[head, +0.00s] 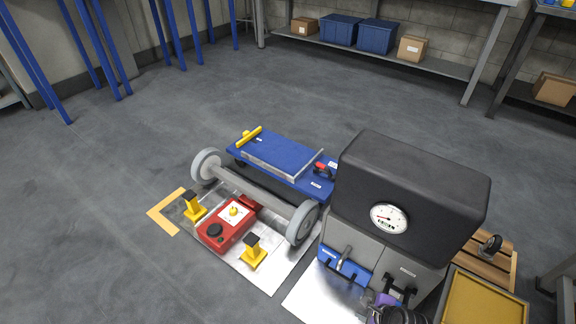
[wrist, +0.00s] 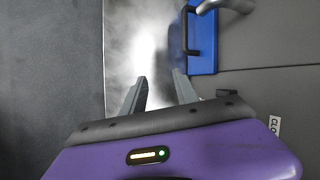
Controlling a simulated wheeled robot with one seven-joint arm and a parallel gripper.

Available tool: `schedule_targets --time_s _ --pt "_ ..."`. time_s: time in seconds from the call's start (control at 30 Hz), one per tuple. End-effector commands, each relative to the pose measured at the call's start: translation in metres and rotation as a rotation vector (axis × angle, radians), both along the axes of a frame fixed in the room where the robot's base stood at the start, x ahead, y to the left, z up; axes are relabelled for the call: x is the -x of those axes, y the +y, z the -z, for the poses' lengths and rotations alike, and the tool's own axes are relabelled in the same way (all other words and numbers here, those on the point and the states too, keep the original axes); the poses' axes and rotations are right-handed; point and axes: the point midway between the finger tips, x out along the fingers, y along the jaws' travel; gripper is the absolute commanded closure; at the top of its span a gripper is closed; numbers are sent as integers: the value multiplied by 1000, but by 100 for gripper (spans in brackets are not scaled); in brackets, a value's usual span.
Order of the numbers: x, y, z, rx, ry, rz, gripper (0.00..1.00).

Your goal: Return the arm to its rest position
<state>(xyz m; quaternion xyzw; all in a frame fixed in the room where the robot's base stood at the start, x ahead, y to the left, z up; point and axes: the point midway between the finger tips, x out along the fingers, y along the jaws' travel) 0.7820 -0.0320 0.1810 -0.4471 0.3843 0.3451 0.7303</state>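My gripper shows in the wrist view (wrist: 160,76), with its two grey fingers apart and nothing between them. Its purple body fills the bottom of that view. In the head view, a purple and dark part of my arm's end shows at the bottom edge, right of centre, beside a grey cabinet (head: 365,266); the fingertips cannot be made out there. A blue panel with a dark handle (wrist: 201,45) on the cabinet front lies ahead and to the right of the fingers in the wrist view. The fingers appear apart from it.
A black box with a gauge (head: 412,185) tops the cabinet. Left of it are a blue chassis (head: 280,152), a wheeled axle (head: 252,192), a red device (head: 228,228) and yellow stands. A yellow tray (head: 482,303) is at lower right. Floor at left is open.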

Motion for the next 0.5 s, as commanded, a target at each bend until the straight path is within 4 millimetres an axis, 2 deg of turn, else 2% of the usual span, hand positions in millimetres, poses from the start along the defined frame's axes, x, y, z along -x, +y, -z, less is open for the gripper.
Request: schedule_targets --time_s 0.1,0.27,0.37,0.5 --pt "-21 -11 -21 88 -102 -73 64" --pt "-35 -19 -51 244 -250 -189 64" --pt "-33 -18 -73 377 -352 -276 64" --pt "-11 -11 -114 626 -499 -416 64"
